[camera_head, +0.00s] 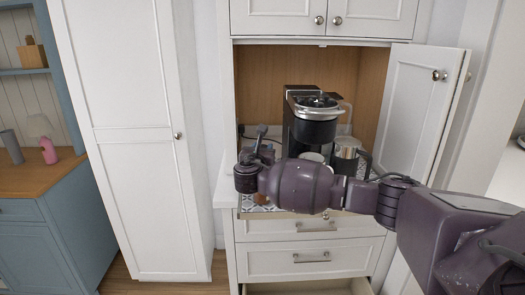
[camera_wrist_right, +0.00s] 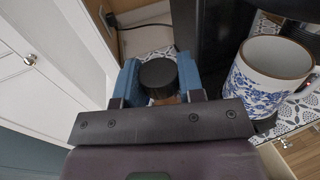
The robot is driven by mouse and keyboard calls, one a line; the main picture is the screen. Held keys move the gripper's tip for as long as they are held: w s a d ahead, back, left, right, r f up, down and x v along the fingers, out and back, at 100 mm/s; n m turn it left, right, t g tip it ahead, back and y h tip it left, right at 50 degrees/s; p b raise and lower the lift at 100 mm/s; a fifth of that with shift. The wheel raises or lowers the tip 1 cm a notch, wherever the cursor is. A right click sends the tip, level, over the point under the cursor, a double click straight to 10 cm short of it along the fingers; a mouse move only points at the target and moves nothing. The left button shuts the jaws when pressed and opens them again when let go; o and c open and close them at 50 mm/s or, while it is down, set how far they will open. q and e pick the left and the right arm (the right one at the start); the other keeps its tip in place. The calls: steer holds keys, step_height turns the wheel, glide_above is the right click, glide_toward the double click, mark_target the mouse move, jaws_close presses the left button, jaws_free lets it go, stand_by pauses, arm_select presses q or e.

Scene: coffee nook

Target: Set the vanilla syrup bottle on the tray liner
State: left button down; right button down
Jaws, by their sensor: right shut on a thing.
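In the right wrist view a bottle with a round black cap (camera_wrist_right: 158,78) stands between the blue fingers of my right gripper (camera_wrist_right: 160,88), which is shut on it. I take it for the vanilla syrup bottle; its label is hidden. In the head view a small brown part (camera_head: 260,197) shows below my right wrist, probably the bottle's body; the fingers are mostly hidden by my arm. The black-and-white patterned tray liner (camera_head: 247,207) covers the pull-out shelf, and it also shows in the wrist view (camera_wrist_right: 149,57). I cannot tell whether the bottle touches it. My left gripper is out of view.
A black coffee maker (camera_head: 300,128) stands at the back of the shelf. A metal pitcher (camera_head: 347,158) is at its right. A blue-flowered mug (camera_wrist_right: 268,78) stands right of the gripper in the wrist view. The open cabinet door (camera_head: 420,110) bounds the right side.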

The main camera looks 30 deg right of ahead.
steer(key=c, duration=0.7)
jaws_free()
steer(key=shift+c, duration=0.2)
steer(key=shift+r, duration=0.1)
steer(key=v, duration=1.2)
steer(key=s+a+f+m+g+y, duration=0.1)
steer(key=s+a+f+m+y, duration=0.25)
steer(key=f, duration=0.55)
steer(key=s+a+f+m+y, duration=0.2)
steer(key=s+a+f+y, duration=0.15)
steer(key=f, duration=0.45)
steer(key=s+a+f+m+g+y, duration=0.1)
steer(key=s+a+f+m+y, duration=0.2)
steer(key=f, duration=0.6)
steer(key=s+d+f+m+y, duration=0.1)
steer(key=s+f+m, duration=0.3)
steer(key=s+m, duration=0.4)
steer(key=s+d+f+m+t+y, duration=0.1)
steer(key=s+f+m, duration=0.3)
steer(key=s+m, duration=0.5)
steer(key=s+y, duration=0.1)
steer(key=s, duration=0.2)
steer(key=shift+d+t, duration=0.3)
steer(key=shift+d, duration=0.1)
steer(key=shift+s, duration=0.1)
